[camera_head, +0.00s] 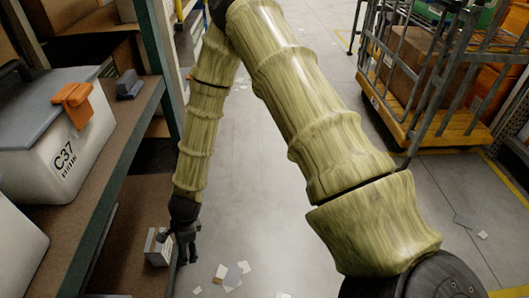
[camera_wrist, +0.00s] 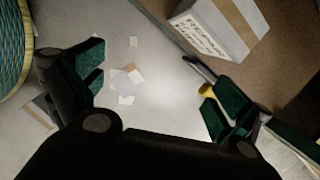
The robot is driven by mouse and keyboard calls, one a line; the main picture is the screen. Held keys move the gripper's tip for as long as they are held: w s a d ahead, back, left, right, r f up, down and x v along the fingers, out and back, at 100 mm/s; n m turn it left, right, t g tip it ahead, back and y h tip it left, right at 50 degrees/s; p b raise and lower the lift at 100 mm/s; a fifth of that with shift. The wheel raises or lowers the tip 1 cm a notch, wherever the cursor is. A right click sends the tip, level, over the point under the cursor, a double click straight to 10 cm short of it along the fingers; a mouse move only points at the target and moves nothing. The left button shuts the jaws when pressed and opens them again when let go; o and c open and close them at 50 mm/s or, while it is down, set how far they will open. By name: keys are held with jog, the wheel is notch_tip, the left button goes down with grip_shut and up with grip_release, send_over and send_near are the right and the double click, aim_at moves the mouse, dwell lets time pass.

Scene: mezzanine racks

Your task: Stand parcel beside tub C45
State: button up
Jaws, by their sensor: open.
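A grey parcel (camera_head: 157,249) with a brown tape band stands on the lower shelf at the left, near its aisle-side edge. In the wrist view the parcel (camera_wrist: 222,28) shows at the top right, with a printed label on one face. My gripper (camera_head: 187,257) hangs just right of the parcel in the head view. In the wrist view my gripper (camera_wrist: 150,82) has its fingers spread apart with nothing between them, and the parcel lies beyond the right finger. I cannot tell whether they touch. A tub marked C37 (camera_head: 68,140) stands on the upper shelf. No tub marked C45 is readable.
The upper shelf edge (camera_head: 112,175) overhangs the lower shelf. Paper scraps (camera_head: 233,277) lie on the floor (camera_head: 255,190). A wheeled cage trolley (camera_head: 440,125) with boxes stands right of the clear aisle.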

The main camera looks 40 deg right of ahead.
jog(key=s+d+f+n, duration=0.3)
jog(key=s+n, duration=0.3)
jog(key=s, duration=0.3)
jog(key=s+d+f+n+g+h, duration=0.1)
jog(key=s+d+f+n, duration=0.2)
jog(key=s+d+n, duration=0.2)
jog(key=s+d+f+n+h, duration=0.1)
jog(key=s+d+f+n, duration=0.2)
jog(key=s+n, duration=0.6)
jog(key=s+d, duration=0.1)
jog(key=s, duration=0.4)
jog(key=shift+d+f+g, duration=0.35)
jog(key=shift+f+g, duration=0.05)
